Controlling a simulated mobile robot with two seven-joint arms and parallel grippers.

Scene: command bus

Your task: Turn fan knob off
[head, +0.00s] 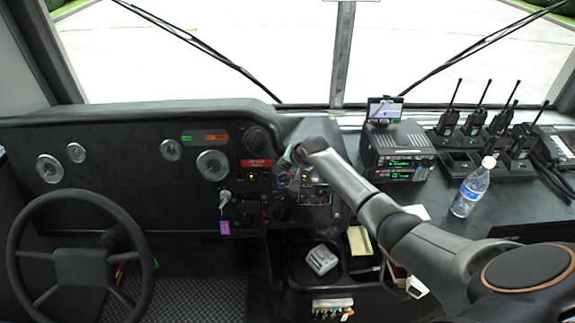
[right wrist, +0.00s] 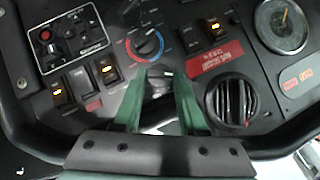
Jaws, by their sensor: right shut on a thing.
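The dash panel (head: 232,188) carries switches, lamps and knobs. My right gripper (right wrist: 159,80) has its two green fingers on either side of a small grey-and-black knob (right wrist: 159,88) and is shut on it. The knob is partly hidden between the fingers, and its label and setting cannot be read. In the head view my right gripper (head: 286,176) is at the panel, and my arm and wrist hide part of it. A dial with a blue and red arc (right wrist: 146,45) is just above the fingertips in the wrist view. My left gripper is not in view.
A round black air vent (right wrist: 232,102) is right of the fingers, below a red label (right wrist: 214,58). Lit rocker switches (right wrist: 108,70) are to the left. The steering wheel (head: 80,200), radio unit (head: 398,150), water bottle (head: 472,188) and handheld radios (head: 502,122) stand around the dash.

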